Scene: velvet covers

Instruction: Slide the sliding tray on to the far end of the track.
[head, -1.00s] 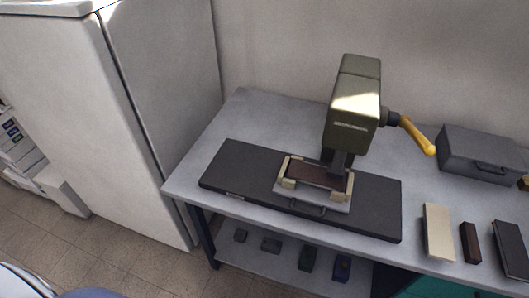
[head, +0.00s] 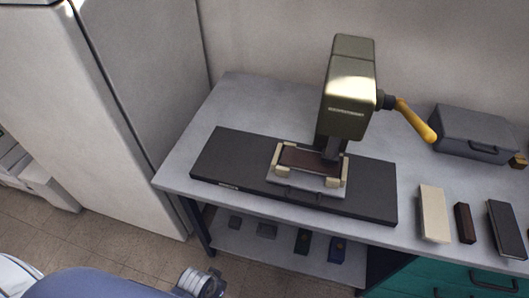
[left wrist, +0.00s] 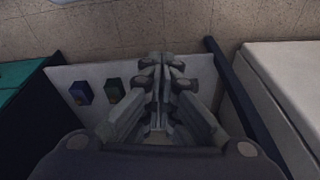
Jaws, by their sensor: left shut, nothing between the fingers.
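The sliding tray (head: 328,190) is a pale grey plate with a dark handle at its front and cream blocks at its corners. It holds a dark brown slab (head: 309,160) and sits near the middle of the long black track (head: 225,165), under the olive press (head: 347,90). The press's lower post overlaps the slab in the picture; I cannot tell whether they touch. My left gripper (left wrist: 160,68) is shut and empty in the left wrist view, pointing down past the table toward the lower shelf, apart from the tray. My right gripper is in neither view.
The press has a yellow lever (head: 414,118) on its right. A grey case (head: 474,132) and several bar-shaped blocks, including a cream one (head: 434,212), occupy the table's right. The table (head: 178,165) is bare at its left end. A white cabinet (head: 155,110) stands left.

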